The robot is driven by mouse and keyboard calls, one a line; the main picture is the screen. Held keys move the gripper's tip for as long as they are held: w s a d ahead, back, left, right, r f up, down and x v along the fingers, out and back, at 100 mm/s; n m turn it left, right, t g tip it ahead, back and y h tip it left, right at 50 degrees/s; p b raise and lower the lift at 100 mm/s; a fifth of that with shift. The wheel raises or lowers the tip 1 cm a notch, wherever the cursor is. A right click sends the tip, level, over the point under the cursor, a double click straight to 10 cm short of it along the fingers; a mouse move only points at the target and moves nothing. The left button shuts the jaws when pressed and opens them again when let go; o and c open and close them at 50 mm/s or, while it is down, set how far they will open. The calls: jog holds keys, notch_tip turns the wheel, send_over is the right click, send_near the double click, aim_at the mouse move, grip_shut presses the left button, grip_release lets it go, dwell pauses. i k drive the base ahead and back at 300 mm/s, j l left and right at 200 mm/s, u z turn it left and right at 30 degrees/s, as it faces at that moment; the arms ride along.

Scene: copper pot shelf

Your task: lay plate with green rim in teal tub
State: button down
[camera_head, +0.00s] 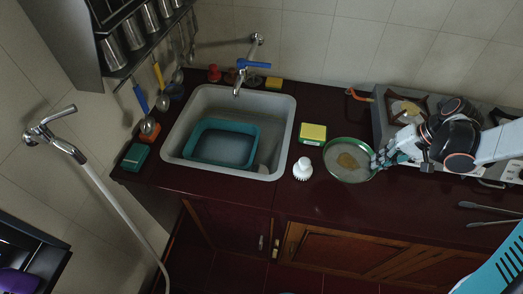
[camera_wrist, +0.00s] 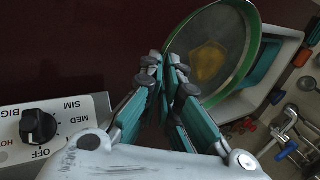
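The plate with green rim (camera_head: 349,160) is at the right of the sink, with a brownish patch in its middle. In the wrist view the plate (camera_wrist: 212,50) stands large at the fingertips and hides part of the sink. My gripper (camera_head: 377,160) is at the plate's right edge. In the wrist view my gripper's fingers (camera_wrist: 174,68) close together on the near rim. The plate seems a little above the counter, but the gap is hard to judge. The teal tub (camera_head: 226,125) sits inside the sink, and nothing shows in it.
The grey sink (camera_head: 284,135) is left of the plate. A yellow-green sponge (camera_head: 313,132) and a white brush (camera_head: 302,169) stand between them. A faucet (camera_head: 241,77) reaches over the sink's back. The stove (camera_head: 387,125) is at the right.

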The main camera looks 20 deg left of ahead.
aim_at(217, 156)
jog(key=i+u, duration=0.1)
jog(key=u, duration=0.35)
jog(key=i+u, duration=0.15)
jog(key=u, duration=0.25)
jog(key=i+l+u, duration=0.1)
jog(key=u, duration=0.35)
